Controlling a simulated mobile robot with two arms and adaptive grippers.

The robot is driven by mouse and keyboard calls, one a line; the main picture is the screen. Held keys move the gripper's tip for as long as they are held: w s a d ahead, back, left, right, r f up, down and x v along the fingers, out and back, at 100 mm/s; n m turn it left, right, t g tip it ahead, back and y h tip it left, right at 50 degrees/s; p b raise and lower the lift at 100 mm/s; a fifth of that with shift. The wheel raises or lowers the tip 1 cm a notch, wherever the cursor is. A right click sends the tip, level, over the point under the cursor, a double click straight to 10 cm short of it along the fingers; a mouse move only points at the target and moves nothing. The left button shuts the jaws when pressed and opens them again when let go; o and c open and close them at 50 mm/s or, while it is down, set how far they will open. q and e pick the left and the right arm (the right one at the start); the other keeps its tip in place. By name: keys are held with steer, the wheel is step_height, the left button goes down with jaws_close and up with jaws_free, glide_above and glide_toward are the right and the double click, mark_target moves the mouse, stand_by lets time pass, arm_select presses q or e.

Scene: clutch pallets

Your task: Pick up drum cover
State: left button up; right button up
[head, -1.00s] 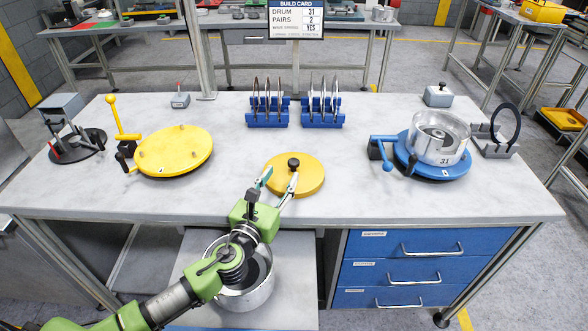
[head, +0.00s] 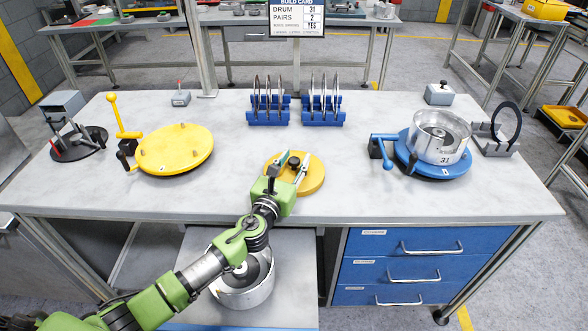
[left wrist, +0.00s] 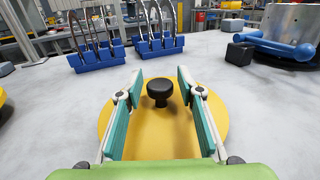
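The drum cover (head: 315,181) is a round yellow disc with a black knob (head: 294,162), lying flat on the grey table near its front middle. In the left wrist view the yellow cover (left wrist: 215,112) fills the lower middle, its black knob (left wrist: 160,91) standing upright. My left gripper (head: 290,161) is over the cover with its fingers either side of the knob. In the left wrist view the left gripper (left wrist: 160,98) is open, with clear gaps between both teal finger pads and the knob. My right gripper is not in view.
A larger yellow disc fixture (head: 175,150) with a yellow lever stands left. Blue racks (head: 268,117) holding rings stand behind. A silver drum marked 31 (head: 438,138) sits on a blue base (head: 433,170) at right. Another metal drum (head: 244,290) is on the lower shelf.

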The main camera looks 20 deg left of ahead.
arm_select(q)
jaws_close()
